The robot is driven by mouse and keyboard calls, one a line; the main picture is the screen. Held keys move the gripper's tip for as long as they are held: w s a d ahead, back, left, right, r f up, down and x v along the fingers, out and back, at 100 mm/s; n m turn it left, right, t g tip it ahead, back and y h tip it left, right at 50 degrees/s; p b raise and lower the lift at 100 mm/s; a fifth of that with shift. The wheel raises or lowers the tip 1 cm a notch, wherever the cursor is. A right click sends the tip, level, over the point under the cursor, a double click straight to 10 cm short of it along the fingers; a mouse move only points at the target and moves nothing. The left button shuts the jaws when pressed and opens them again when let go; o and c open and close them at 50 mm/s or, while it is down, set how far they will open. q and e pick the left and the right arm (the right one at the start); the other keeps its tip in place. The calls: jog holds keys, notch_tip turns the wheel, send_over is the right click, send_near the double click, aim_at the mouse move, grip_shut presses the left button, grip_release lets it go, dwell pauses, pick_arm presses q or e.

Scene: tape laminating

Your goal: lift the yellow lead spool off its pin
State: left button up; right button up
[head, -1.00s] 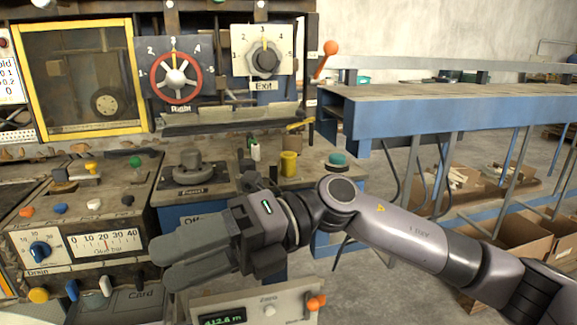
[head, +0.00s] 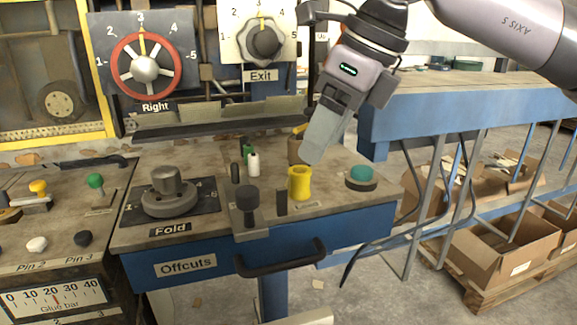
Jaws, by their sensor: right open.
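The yellow lead spool (head: 300,184) stands upright on the worn bench top above the blue drawer front, near a small label. Its pin is hidden inside or behind it. My right gripper (head: 312,160) comes down from the upper right, fingers pointing down, its tips just above and slightly right of the spool. The fingers overlap in this view, so the gap between them is hidden. No contact with the spool shows, and the gripper holds nothing visible. My left gripper is out of view.
Close to the spool stand a dark post (head: 281,202), a dark knob (head: 248,203), a white spool (head: 254,164) and a teal-topped round piece (head: 361,177). The Fold dial (head: 168,190) is at left. A blue conveyor frame (head: 430,115) lies to the right.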

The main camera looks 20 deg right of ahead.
aim_at(300, 174)
jog(key=shift+w+d, duration=0.1)
jog(key=shift+w, duration=0.1)
jog(key=shift+w+f, duration=0.1)
jog(key=shift+f, duration=0.25)
jog(key=shift+a+p+x, duration=0.2)
jog(key=shift+x, duration=0.8)
jog(key=shift+a+p+x, duration=0.15)
jog(key=shift+a+x, duration=0.05)
jog(key=shift+x, duration=0.85)
jog(key=shift+a+p+x, duration=0.15)
jog(key=shift+p+x, duration=0.05)
jog(key=shift+x, duration=0.8)
jog(key=shift+r, duration=0.15)
jog(key=shift+c, duration=0.3)
jog(key=c, duration=1)
